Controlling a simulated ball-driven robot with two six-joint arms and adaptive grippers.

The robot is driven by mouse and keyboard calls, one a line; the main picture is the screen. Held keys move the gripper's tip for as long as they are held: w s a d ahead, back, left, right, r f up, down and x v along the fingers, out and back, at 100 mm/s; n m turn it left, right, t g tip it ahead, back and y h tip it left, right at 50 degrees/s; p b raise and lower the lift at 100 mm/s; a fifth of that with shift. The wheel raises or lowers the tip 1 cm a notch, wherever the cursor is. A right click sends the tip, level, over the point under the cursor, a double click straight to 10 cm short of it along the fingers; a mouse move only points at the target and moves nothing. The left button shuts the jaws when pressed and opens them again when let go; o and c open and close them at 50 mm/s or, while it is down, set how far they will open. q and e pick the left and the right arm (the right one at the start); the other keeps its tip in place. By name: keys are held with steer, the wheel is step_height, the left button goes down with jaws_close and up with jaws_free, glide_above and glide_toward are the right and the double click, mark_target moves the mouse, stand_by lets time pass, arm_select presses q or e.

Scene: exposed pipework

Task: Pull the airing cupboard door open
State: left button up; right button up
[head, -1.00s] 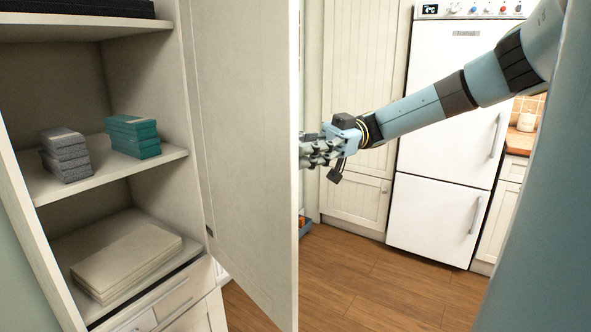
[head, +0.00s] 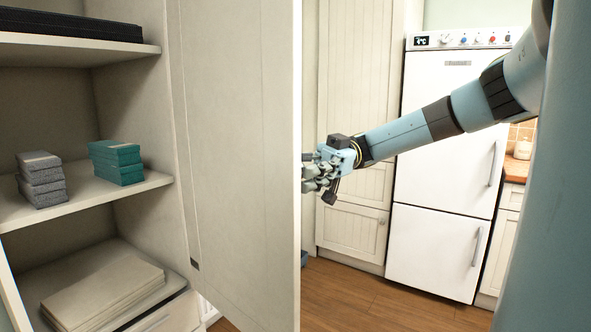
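The airing cupboard door (head: 240,150) is a cream panel standing wide open, hinged at the right side of the cupboard (head: 50,220). The shelves inside are in plain view. My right gripper (head: 312,177) is just beyond the door's free edge, on its outer side. Its fingers look spread, but the door edge is close to the tips, and I cannot tell whether they touch it. Any handle on the door's outer face is hidden. My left gripper is out of the picture.
Grey folded towels (head: 41,182), teal folded towels (head: 117,162) and flat cream linen (head: 103,290) lie on the shelves. A white fridge-freezer (head: 440,180) and panelled cupboards (head: 352,215) stand behind my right arm.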

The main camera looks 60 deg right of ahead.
steer(key=v, duration=0.7)
steer(key=shift+d, duration=0.25)
steer(key=shift+s, duration=0.1)
stand_by(0.4)
